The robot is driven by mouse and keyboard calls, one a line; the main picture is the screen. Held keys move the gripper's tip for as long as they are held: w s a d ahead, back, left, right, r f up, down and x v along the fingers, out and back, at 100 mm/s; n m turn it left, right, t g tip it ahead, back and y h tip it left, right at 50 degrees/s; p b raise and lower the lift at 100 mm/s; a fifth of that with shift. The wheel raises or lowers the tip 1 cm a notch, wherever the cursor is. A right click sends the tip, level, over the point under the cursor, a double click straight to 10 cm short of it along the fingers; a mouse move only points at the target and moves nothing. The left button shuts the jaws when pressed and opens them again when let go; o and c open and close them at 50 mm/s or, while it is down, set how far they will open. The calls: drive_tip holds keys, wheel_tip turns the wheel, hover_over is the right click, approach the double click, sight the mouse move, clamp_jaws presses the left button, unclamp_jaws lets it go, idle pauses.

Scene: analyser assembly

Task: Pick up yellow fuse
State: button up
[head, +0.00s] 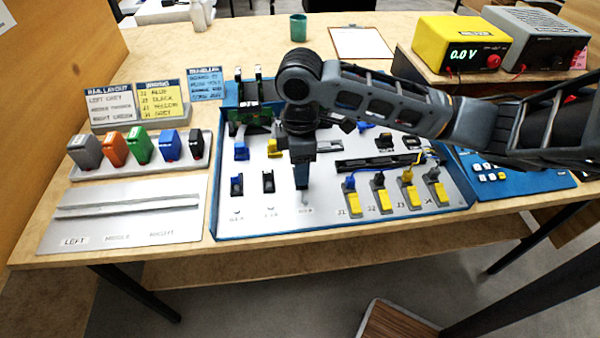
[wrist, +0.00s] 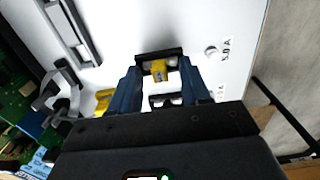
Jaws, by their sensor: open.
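A yellow fuse (wrist: 158,70) sits at a black holder (wrist: 173,53) on the white panel in the wrist view. My gripper (wrist: 160,88) is open, with one blue finger on each side of this fuse. A gap shows between each finger and the fuse. In the head view my gripper (head: 302,178) points down over the front middle of the panel and hides this fuse and holder. Another yellow part (head: 273,149) stands farther back on the panel. It also shows left of my fingers in the wrist view (wrist: 103,100).
Two dark holders (head: 237,185) (head: 268,182) stand left of my gripper. A blue part (head: 241,151) and a green circuit board (head: 249,117) are behind them. Several yellow-based connectors (head: 382,200) with wires stand to the right. The grey rail plate (head: 125,225) is bare.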

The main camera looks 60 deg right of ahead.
drive_tip(key=shift+f, duration=0.25)
drive_tip(key=shift+c, duration=0.5)
clamp_jaws()
